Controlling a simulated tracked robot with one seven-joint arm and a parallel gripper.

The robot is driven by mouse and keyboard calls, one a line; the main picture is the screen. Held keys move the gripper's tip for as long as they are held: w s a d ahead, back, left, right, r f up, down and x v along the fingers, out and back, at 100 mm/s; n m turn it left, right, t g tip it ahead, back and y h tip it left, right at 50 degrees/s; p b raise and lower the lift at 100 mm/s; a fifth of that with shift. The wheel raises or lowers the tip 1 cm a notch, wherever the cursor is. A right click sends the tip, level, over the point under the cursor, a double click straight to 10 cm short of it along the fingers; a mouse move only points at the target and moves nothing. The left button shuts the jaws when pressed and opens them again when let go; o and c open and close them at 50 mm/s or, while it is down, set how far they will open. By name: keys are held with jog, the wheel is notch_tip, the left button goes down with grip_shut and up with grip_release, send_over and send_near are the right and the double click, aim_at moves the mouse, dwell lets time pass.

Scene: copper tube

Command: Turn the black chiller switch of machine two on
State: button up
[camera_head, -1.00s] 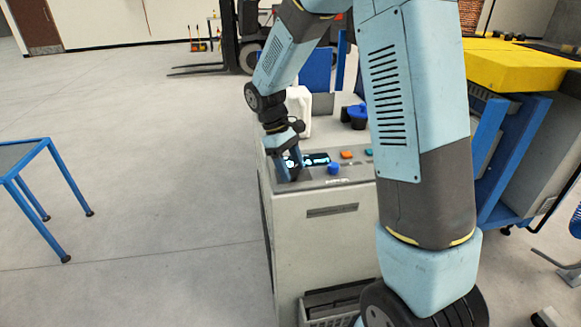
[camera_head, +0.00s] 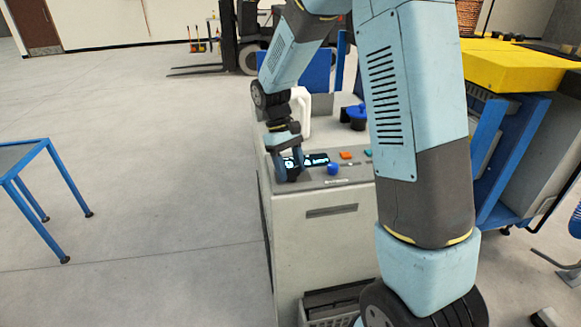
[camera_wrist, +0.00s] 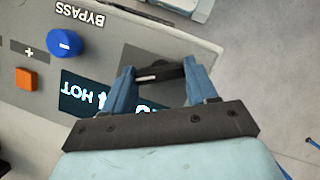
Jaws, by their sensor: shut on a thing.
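The black chiller switch (camera_wrist: 160,74) sits on the machine's sloped control panel. It is a dark bar knob with a short white mark near its left end in the wrist view. My gripper (camera_wrist: 163,77) is shut on the switch, one blue finger at each end. In the head view my gripper (camera_head: 288,178) points down at the panel's left end and hides most of the switch. The lit display (camera_wrist: 88,97) beside it shows "HOT" upside down in the wrist view and is partly covered by my gripper.
A blue knob (camera_wrist: 65,43) near the upside-down "BYPASS" label and an orange button (camera_wrist: 27,79) share the panel. A white container (camera_head: 302,112) and a dark blue-lidded item (camera_head: 356,116) stand behind it. A blue-framed table (camera_head: 40,165) is at left; the floor between is clear.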

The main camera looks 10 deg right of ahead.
jog(key=o, duration=1.1)
jog(key=shift+c, duration=0.2)
jog(key=shift+r, duration=0.1)
jog(key=v, duration=1.3)
jog(key=shift+r, duration=0.25)
jog(key=shift+w, duration=0.15)
notch_tip(320, 180, up, 6)
jog(key=m+t+y, duration=0.1)
jog(key=m+t, duration=0.1)
send_over(299, 181)
jog(key=s+d+r+t, duration=0.3)
jog(key=s, duration=0.4)
jog(key=s+d+m+t+y, duration=0.1)
jog(key=s+d+m+t, duration=0.2)
jog(key=s, duration=1)
jog(key=shift+s+d+f+m+t, duration=0.15)
jog(key=shift+d+f+m+t, duration=0.2)
jog(key=shift+d+t, duration=0.6)
